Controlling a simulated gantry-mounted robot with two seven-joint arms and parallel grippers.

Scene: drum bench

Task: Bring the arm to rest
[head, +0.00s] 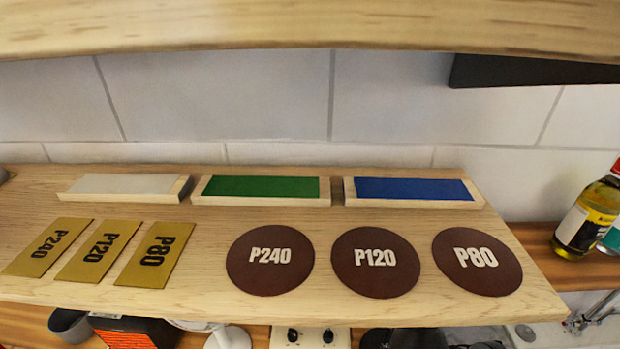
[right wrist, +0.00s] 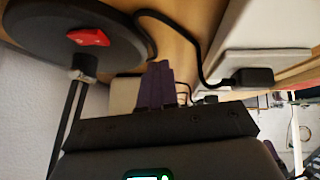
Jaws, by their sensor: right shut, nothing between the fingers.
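My right gripper (right wrist: 160,80) shows in the right wrist view, its dark purple fingers together with nothing between them. It points toward a wooden surface (right wrist: 184,40) and seems to touch nothing there. Neither gripper shows in the head view, and my left gripper is in no view.
The head view shows a wooden shelf (head: 212,228) with white, green and blue trays (head: 262,200), brown discs (head: 376,262) and gold sheets (head: 98,251). A bottle (head: 586,215) stands right. The wrist view shows a black round base (right wrist: 60,32) and a cable (right wrist: 187,60).

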